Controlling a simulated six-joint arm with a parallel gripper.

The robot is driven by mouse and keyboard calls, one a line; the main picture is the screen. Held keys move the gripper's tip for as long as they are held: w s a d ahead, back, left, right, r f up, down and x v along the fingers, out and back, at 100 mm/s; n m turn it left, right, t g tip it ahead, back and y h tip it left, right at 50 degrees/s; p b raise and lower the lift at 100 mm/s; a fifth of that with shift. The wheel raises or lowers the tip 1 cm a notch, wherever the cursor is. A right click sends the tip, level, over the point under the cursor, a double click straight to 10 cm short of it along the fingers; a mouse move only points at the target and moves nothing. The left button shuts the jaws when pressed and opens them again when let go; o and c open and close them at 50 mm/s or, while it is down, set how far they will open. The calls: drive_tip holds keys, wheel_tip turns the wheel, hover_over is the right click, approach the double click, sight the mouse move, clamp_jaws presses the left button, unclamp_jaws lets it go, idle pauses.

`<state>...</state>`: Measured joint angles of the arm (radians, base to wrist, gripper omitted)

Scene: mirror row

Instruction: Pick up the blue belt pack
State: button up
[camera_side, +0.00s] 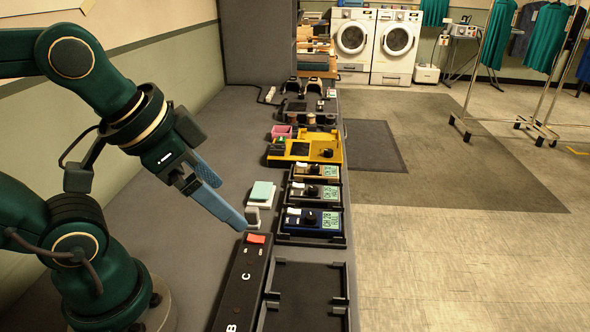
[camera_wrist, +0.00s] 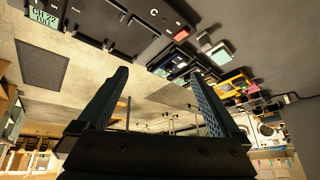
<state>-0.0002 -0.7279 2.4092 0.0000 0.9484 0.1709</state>
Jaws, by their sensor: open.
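The blue belt pack (camera_side: 311,221) sits in a dark tray in the side view. It has a white switch, a black knob and a green-lit display. My gripper (camera_side: 230,204) is open and empty, up and to the left of the pack and apart from it. In the wrist view its two blue fingers (camera_wrist: 159,73) are spread wide with nothing between them.
A black pack (camera_side: 314,191) and a tan pack (camera_side: 315,170) stand behind the blue one. A black block (camera_side: 240,285) with a red switch and an empty dark tray (camera_side: 312,290) lie in front. A mint-topped item (camera_side: 261,192) stands left. The counter's left side is clear.

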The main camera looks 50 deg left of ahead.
drive_tip(key=w+r+m+g, duration=0.1)
drive_tip(key=w+r+m, duration=0.3)
drive_tip(key=w, duration=0.3)
drive_tip(key=m+g, duration=0.3)
drive_tip(key=g, duration=0.1)
hover_over(313, 213)
wheel_tip(313, 213, down, 11)
drive_tip(key=shift+w+d+r, duration=0.1)
drive_tip(key=shift+g, duration=0.4)
wheel_tip(313, 213, down, 8)
drive_tip(key=shift+f, duration=0.25)
drive_tip(key=shift+c, duration=0.3)
drive_tip(key=c, duration=1.5)
